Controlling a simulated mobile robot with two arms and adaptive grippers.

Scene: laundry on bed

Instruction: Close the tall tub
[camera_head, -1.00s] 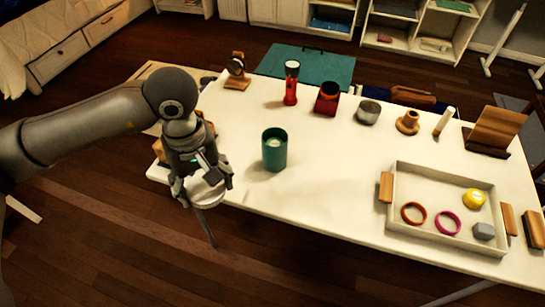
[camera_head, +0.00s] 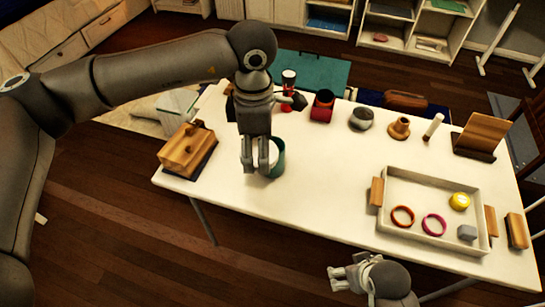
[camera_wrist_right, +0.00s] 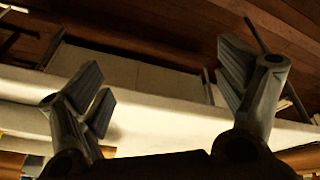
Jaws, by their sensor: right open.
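The tall tub (camera_head: 279,163) is a teal-green cylinder standing upright on the white table. In the head view my left gripper (camera_head: 255,168) points down in front of its left side and hides much of it, including most of its mouth. The left fingers look close together, but I cannot tell whether they hold anything. No lid shows clearly now. My right gripper (camera_head: 340,277) is at the bottom, off the table's front edge, open and empty; its spread fingers also show in the right wrist view (camera_wrist_right: 165,95).
A wooden box (camera_head: 187,150) sits at the table's left end. A red torch (camera_head: 288,82), red holder (camera_head: 322,106), grey pot (camera_head: 361,118) and wooden stand (camera_head: 399,128) line the back. A white tray (camera_head: 400,178) with rings is at right. The middle front of the table (camera_head: 320,190) is clear.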

